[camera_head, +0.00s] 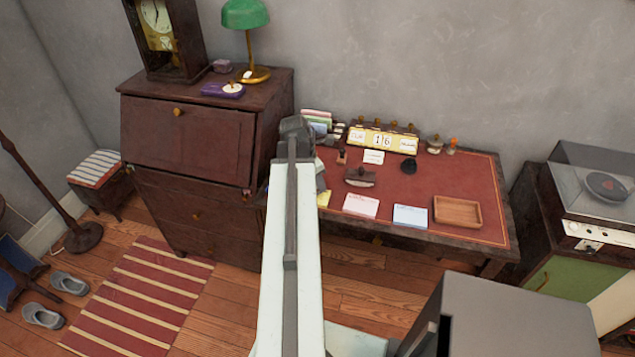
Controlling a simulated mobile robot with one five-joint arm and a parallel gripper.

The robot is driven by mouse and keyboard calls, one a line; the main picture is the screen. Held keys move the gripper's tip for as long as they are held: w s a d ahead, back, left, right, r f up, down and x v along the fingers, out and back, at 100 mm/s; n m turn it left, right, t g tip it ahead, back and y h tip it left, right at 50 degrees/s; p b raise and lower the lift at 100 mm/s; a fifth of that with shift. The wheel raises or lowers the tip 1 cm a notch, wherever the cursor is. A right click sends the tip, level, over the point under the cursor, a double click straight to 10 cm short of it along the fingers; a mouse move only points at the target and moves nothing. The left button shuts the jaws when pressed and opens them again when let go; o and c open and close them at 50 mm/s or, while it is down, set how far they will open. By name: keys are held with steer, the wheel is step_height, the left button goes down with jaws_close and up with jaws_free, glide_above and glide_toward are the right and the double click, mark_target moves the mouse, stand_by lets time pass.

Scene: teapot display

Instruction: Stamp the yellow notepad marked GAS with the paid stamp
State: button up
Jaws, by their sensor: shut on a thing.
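A yellow notepad (324,198) shows only as a thin strip at the desk's left front, mostly hidden behind my arm. Its marking cannot be read. My pale arm rises from the bottom centre to a dark joint at the desk's left end. My gripper and anything in it are hidden behind the arm. A small upright brown item (342,156), perhaps a stamp, stands on the desk just right of the arm. I cannot tell which item is the paid stamp.
The red-topped desk (462,178) also holds a pink notepad (361,205), a blue notepad (410,217), a wooden tray (457,211), a brown rocker-like block (360,177), a black item (408,166) and a calendar (383,140). A bureau (185,145) stands left of my arm.

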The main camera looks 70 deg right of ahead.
steer(key=shift+f+b, duration=0.5)
stand_by(1.2)
steer(key=shift+r, duration=0.1)
step_height(320, 180, up, 7)
steer(key=p, duration=0.7)
